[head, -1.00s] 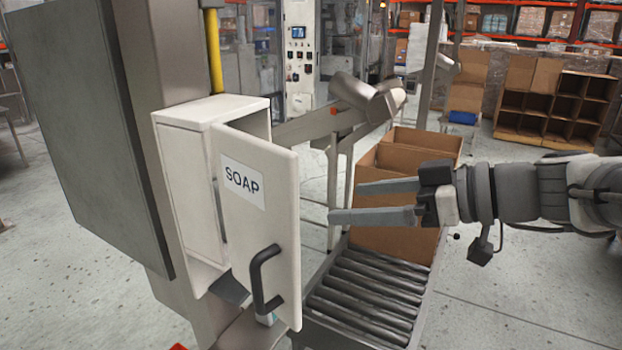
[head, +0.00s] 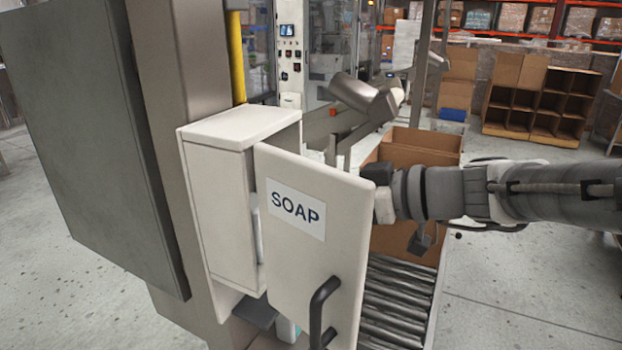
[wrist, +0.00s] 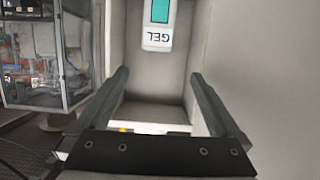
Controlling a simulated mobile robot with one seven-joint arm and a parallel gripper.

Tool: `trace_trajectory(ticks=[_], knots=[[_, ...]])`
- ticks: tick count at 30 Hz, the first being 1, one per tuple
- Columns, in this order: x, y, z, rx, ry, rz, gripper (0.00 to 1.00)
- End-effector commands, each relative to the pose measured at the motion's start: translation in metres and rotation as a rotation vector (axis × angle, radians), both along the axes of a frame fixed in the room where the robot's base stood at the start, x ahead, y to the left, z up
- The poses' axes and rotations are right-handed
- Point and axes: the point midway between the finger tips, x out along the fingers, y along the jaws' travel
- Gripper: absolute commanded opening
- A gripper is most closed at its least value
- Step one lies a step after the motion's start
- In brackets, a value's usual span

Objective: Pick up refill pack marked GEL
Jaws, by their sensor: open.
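The refill pack marked GEL (wrist: 157,35) is white with a teal panel and shows upside down at the top of the wrist view, inside the cabinet. My gripper (wrist: 158,78) is open and empty, its fingers on either side of the cabinet's inside, with the pack beyond the fingertips and between their lines. In the head view the white cabinet (head: 225,205) has its door, marked SOAP (head: 298,215), swung open. The door hides my fingers and most of the cabinet's inside there. I cannot make out the pack in the head view.
The open door with its black handle (head: 322,310) stands between the head camera and my gripper. A roller conveyor (head: 395,300) with cardboard boxes (head: 420,148) lies beyond. The cabinet hangs on a grey column (head: 165,120).

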Motion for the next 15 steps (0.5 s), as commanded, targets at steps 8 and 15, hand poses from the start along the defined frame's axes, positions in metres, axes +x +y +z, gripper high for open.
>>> trace_trajectory(ticks=[8, 15], knots=[[0.02, 0.051, -0.016, -0.001, 0.003, 0.004, 1.0], [0.028, 0.066, -0.022, -0.001, 0.001, 0.001, 1.0]])
